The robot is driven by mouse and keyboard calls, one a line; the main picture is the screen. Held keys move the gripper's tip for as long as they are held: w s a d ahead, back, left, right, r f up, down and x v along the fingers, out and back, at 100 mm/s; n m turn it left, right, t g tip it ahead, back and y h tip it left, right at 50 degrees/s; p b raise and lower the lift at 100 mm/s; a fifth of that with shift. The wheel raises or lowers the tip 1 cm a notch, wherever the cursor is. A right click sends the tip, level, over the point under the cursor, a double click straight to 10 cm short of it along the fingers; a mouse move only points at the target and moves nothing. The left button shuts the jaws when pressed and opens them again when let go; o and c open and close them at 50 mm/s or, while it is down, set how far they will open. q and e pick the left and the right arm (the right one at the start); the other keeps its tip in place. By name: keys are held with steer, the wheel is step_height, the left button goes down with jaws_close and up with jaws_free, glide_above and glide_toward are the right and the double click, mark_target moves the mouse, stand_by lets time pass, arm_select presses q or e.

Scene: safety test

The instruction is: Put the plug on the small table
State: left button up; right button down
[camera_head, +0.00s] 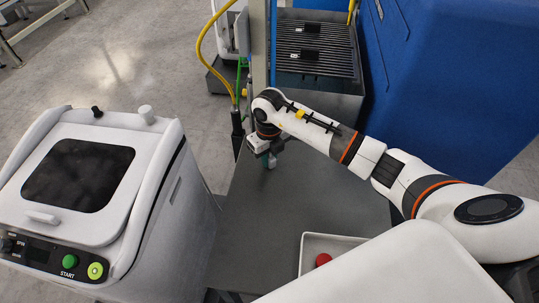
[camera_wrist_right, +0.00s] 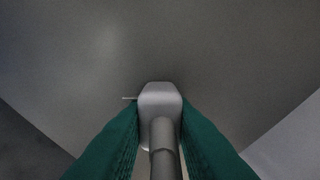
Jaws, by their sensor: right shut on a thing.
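My right gripper (camera_head: 268,158) reaches in from the right, over the far part of the grey table (camera_head: 300,205). In the right wrist view its green fingers (camera_wrist_right: 160,135) are shut on the plug (camera_wrist_right: 160,97). The plug has a pale grey body, with a thicker grey stem running back between the fingers and a thin pin at its left side. The grey table surface (camera_wrist_right: 150,40) fills most of that view beyond the plug. In the head view the plug is too small and hidden to make out. My left gripper is not in view.
A white machine (camera_head: 130,185) with a dark window and a green START button stands at the left. A white tray (camera_head: 303,250) with a red thing (camera_head: 323,259) lies at the near right. A post (camera_head: 259,45) and yellow cable (camera_head: 203,45) stand behind. The table's middle is clear.

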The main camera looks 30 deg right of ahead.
mark_target(269, 155)
steer(key=shift+f, duration=0.15)
steer(key=c, duration=1.3)
jaws_free()
steer(key=shift+o, duration=0.2)
steer(key=shift+r, duration=0.6)
step_height(269, 155, up, 11)
steer(key=b, duration=0.2)
